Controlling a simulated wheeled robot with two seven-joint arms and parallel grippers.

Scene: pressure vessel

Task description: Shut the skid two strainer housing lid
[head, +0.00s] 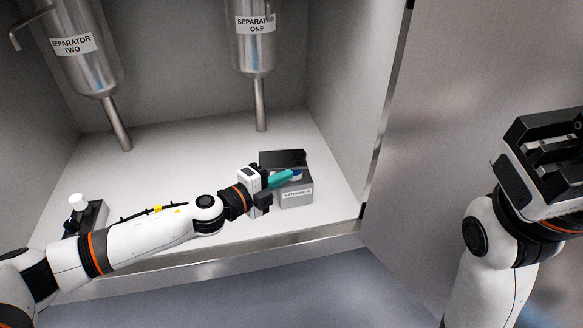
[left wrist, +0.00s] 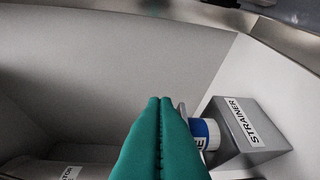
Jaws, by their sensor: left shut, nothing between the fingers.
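The strainer housing (head: 296,196) is a grey box with a STRAINER label, on the cabinet floor at the right. Its dark lid (head: 283,157) shows as a panel at the back of the box and looks raised; its exact angle is unclear. A blue and white cylinder (left wrist: 205,134) is at the housing's open side, partly hidden by my fingers in the left wrist view. The labelled housing (left wrist: 247,128) is to its right there. My left gripper (head: 282,178) has its teal fingers shut and empty, over the housing in front of the lid; contact is unclear. My right gripper (head: 546,150) is raised at the far right.
Two steel vessels, separator two (head: 78,50) and separator one (head: 253,38), hang above with pipes reaching down. A dark block with a white knob (head: 78,201) stands at the left. The cabinet's right wall (head: 350,100) and front edge bound the space. The middle floor is clear.

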